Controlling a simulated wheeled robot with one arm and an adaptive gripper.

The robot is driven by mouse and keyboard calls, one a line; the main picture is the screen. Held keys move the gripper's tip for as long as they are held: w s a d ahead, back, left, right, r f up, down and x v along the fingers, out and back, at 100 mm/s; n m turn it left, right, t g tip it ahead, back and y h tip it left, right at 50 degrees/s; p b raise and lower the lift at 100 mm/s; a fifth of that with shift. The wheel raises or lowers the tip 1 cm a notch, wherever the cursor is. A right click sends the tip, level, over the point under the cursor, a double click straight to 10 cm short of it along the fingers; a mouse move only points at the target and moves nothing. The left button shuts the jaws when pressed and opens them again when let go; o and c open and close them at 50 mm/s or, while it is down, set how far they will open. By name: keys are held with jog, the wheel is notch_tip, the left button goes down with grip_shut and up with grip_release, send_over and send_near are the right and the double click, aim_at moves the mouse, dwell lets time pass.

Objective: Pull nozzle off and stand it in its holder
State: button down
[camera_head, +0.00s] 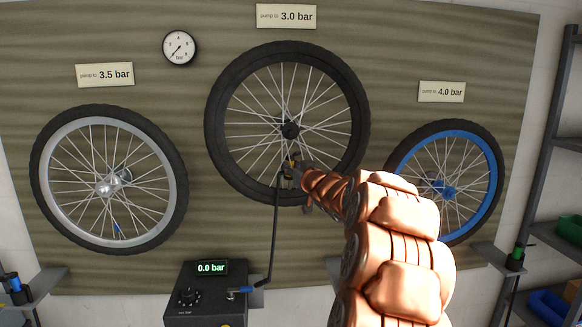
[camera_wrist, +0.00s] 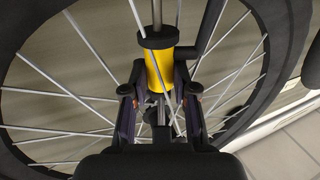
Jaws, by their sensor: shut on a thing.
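The yellow nozzle (camera_wrist: 158,68) has black collars and sits between my gripper's fingers in the wrist view. Only a small yellow part of the nozzle (camera_head: 289,166) shows in the head view, at the lower rim of the middle wheel (camera_head: 216,141). My gripper (camera_head: 293,172) is shut on the nozzle; its two fingers (camera_wrist: 160,95) flank it in the wrist view. A black hose (camera_head: 275,232) runs from the nozzle down to the pump box. Whether the nozzle is still on the valve cannot be told. I cannot make out an empty holder for certain.
The pump box (camera_head: 190,312) reads 0.0 bar. A silver-rimmed wheel (camera_head: 45,180) hangs left and a blue-rimmed wheel (camera_head: 497,190) right. Side ledges bear a blue nozzle (camera_head: 15,284) and a green nozzle (camera_head: 517,254). Shelving (camera_head: 553,110) stands at the far right.

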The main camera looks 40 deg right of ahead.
jog(key=shift+r+p, duration=1.1)
jog(key=shift+p, duration=0.15)
jog(key=shift+s, duration=0.15)
jog(key=shift+v, duration=2.25)
jog(key=p, duration=0.1)
send_near(292, 160)
jog(key=shift+v, duration=1.2)
jog(key=shift+r, duration=0.1)
